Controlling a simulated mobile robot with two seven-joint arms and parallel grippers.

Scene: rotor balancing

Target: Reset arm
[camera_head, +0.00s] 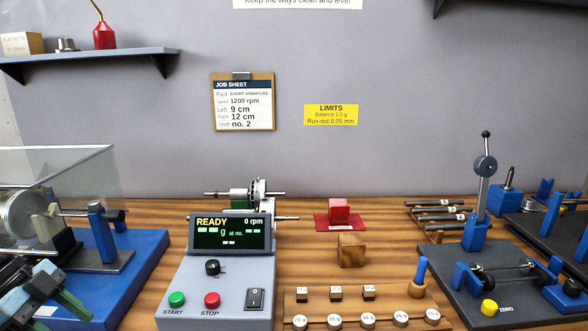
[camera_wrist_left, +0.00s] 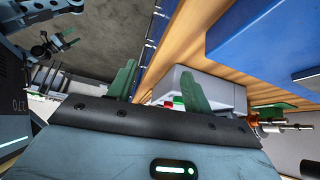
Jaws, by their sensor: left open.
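My left gripper (camera_head: 40,285) is at the lower left of the head view, in front of the blue machine base. Its two green fingers stand apart in the left wrist view (camera_wrist_left: 158,88), with nothing held between them. The grey control console (camera_head: 215,290) stands to its right in the head view, and shows beyond the fingers in the wrist view (camera_wrist_left: 228,92). Its display reads READY and 0 rpm.
The blue machine base (camera_head: 150,265) with a clear guard (camera_head: 75,165) stands at the left. A wooden weight tray (camera_head: 300,293), a wooden block (camera_head: 351,250) and a red block (camera_head: 339,210) lie right of the console. A dark balancing stand (camera_head: 450,258) is at the right.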

